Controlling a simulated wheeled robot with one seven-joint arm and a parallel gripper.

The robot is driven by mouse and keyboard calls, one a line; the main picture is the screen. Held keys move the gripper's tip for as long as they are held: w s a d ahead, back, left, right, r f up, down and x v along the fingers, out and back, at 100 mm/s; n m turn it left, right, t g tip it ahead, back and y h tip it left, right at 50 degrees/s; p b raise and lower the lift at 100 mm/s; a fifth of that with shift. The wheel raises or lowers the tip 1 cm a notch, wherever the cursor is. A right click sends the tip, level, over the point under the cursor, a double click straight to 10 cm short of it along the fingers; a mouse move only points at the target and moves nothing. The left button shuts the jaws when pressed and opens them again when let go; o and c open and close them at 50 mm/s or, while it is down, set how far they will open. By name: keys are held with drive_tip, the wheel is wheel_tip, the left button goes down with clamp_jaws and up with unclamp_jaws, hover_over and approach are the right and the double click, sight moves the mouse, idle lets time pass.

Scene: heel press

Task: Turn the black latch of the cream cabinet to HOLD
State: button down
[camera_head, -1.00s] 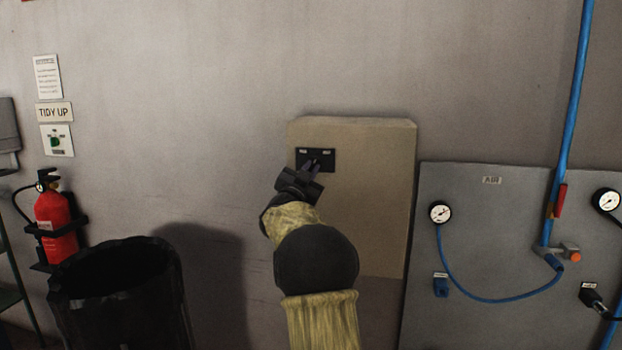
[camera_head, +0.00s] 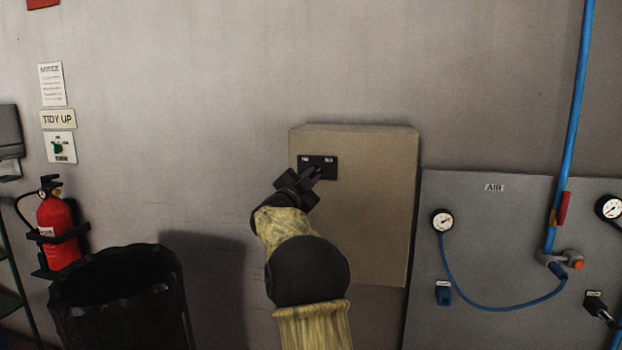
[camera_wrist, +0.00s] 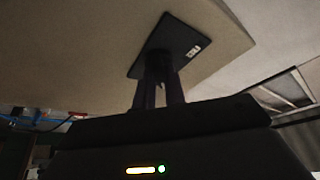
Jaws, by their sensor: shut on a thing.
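The cream cabinet (camera_head: 370,210) hangs on the wall in the middle of the head view. A black plate (camera_head: 328,160) with two small white labels sits at its upper left; the labels are too small to read surely. The plate also shows in the wrist view (camera_wrist: 180,42). My gripper (camera_head: 312,174) is at the plate's lower part, fingers shut on the black latch (camera_wrist: 158,62). The latch is mostly hidden by the fingers and dark, so its exact angle cannot be told.
A grey AIR panel (camera_head: 480,240) with gauges and a blue hose (camera_head: 500,306) stands right of the cabinet. A black bin (camera_head: 115,300) and a red fire extinguisher (camera_head: 58,232) are at the left. The wall above the cabinet is bare.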

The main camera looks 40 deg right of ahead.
drive_tip(key=c, duration=1.5)
unclamp_jaws()
drive_tip(key=shift+o, duration=0.2)
drive_tip(key=shift+a+f, duration=0.1)
drive_tip(key=b+v, duration=0.4)
drive_tip(key=v, duration=1.3)
drive_tip(key=shift+a, duration=0.1)
